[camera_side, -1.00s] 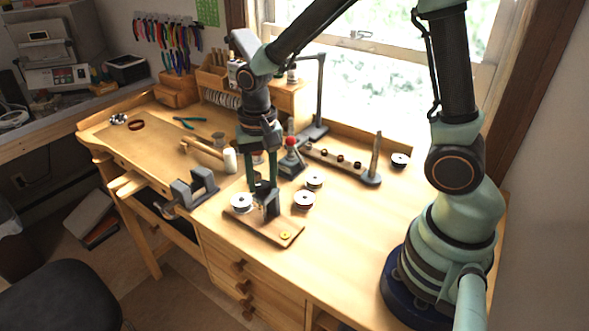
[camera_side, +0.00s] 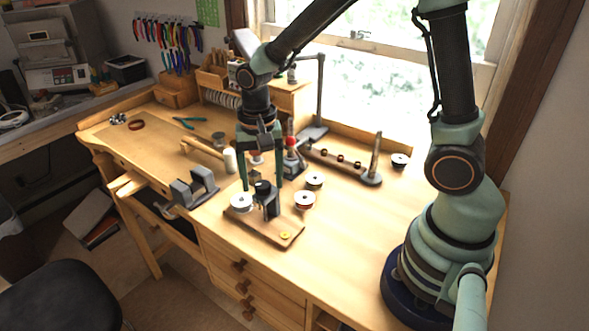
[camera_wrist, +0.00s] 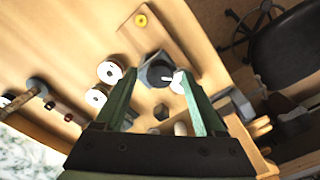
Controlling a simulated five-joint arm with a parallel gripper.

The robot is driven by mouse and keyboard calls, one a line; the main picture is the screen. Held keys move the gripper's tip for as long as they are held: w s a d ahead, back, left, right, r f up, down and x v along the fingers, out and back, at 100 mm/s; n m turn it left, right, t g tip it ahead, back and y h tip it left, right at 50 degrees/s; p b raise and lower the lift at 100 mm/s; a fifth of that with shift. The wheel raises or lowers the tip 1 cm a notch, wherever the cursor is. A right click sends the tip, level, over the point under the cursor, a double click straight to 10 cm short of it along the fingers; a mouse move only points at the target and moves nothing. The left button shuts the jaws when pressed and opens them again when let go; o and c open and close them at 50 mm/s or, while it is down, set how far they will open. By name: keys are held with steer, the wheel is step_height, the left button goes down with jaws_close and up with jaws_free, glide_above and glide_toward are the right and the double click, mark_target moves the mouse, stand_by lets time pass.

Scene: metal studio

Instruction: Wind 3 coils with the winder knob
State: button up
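The winder stands on a wooden board (camera_side: 262,229) near the front edge of the bench. It has a dark upright block (camera_side: 271,208) and a black knob (camera_side: 262,188). A white spool (camera_side: 242,201) is at the board's left end, and a yellow disc (camera_side: 285,234) lies at the right end. My gripper (camera_side: 262,185) is open, with one finger on each side of the knob. In the wrist view, the gripper (camera_wrist: 157,74) has its fingertips apart with the dark knob (camera_wrist: 157,72) between them. I cannot tell whether either finger touches it.
Two spools (camera_side: 304,198) (camera_side: 314,180) stand right of the winder. A grey vise-like block (camera_side: 195,188) stands to its left. Behind are a red-knobbed stand (camera_side: 291,150), a rack (camera_side: 335,160), an upright post (camera_side: 376,155) and a dark-topped spool (camera_side: 399,161).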

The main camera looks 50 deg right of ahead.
mark_target(267, 184)
step_height(267, 184, up, 12)
stand_by(0.7)
steer(key=s+d+r+n+t, duration=0.2)
steer(key=s+d+n+t, duration=0.2)
steer(key=s+n, duration=0.3)
steer(key=shift+s+r+n+t, duration=0.25)
steer(key=shift+n+t, duration=0.55)
steer(key=shift+n, duration=0.2)
